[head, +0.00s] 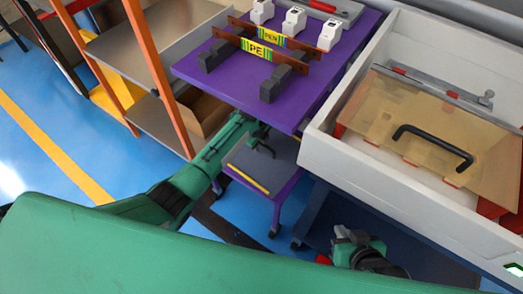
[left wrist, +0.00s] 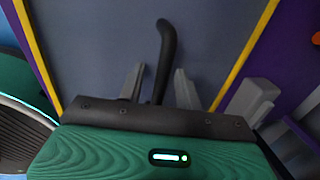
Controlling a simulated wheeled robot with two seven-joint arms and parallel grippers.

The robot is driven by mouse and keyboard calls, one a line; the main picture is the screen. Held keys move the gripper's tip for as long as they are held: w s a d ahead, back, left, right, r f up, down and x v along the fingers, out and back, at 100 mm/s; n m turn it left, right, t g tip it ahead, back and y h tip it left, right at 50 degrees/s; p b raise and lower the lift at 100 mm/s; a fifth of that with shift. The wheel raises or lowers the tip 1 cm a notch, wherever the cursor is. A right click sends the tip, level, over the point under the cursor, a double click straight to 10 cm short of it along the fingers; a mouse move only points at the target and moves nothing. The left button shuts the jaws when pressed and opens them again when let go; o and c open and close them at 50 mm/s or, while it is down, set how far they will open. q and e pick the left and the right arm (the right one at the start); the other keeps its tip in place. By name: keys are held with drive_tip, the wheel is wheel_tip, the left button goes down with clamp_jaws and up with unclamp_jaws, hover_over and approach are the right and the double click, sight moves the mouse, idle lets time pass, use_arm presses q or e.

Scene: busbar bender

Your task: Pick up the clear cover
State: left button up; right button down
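The clear cover (head: 425,115) is a tinted, see-through amber sheet with a black bar handle (head: 433,142). It lies in the white-walled machine bed at the right of the head view. My left gripper (head: 262,143) is far to its left, by the purple cart, above the cart's lower grey shelf. In the left wrist view its two grey fingers (left wrist: 158,86) stand apart. A dark curved rod (left wrist: 166,45) shows between and beyond them; whether it touches them is unclear. My right gripper (head: 348,237) is low beside the machine, below the cover; its fingers are too small to read.
The purple cart (head: 205,70) carries white devices (head: 296,22) and brown bars with yellow labels (head: 257,50). Its lower grey shelf (head: 270,165) has yellow edges. The machine's white wall (head: 390,205) stands between my right gripper and the cover. An orange-framed rack (head: 150,50) is at left.

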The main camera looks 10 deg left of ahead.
use_arm(q)
clamp_jaws()
drive_tip(key=shift+r, duration=0.1)
idle(0.3)
